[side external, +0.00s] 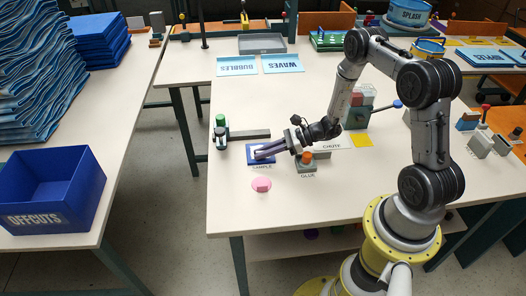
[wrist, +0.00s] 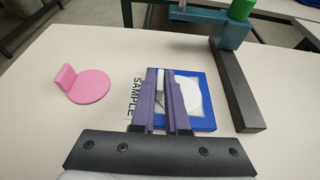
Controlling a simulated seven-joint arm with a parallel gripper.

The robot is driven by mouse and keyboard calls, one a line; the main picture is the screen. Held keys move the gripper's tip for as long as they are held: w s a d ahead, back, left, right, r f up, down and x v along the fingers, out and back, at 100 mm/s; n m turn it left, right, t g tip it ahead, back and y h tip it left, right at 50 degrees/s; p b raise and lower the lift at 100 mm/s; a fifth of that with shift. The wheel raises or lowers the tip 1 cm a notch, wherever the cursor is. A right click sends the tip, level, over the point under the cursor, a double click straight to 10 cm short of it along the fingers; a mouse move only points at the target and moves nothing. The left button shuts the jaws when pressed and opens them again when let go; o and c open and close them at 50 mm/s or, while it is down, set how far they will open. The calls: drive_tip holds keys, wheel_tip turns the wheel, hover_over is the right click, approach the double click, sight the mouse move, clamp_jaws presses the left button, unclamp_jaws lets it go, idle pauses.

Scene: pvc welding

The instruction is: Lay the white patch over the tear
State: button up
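The blue-framed sample (wrist: 204,124) lies flat on the table beside its SAMPLE label; it also shows in the side external view (side external: 252,161). The white patch (wrist: 190,92) is a round disc over the sample's pale middle. My gripper (wrist: 166,72) has purple fingers close together at the patch's left side, with only a narrow gap that fits its tab. The tab is hidden between them. In the side external view my gripper (side external: 257,153) is low over the sample. I cannot tell whether the disc touches the sheet.
A pink disc with an upright tab (wrist: 88,85) lies left of the sample in the wrist view. A dark bar (wrist: 236,90) with a green-topped post (wrist: 240,10) stands right. The orange-topped GLUE block (side external: 306,160) is close beside my gripper.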

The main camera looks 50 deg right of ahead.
drive_tip(key=o, duration=0.3)
drive_tip(key=shift+o, duration=0.2)
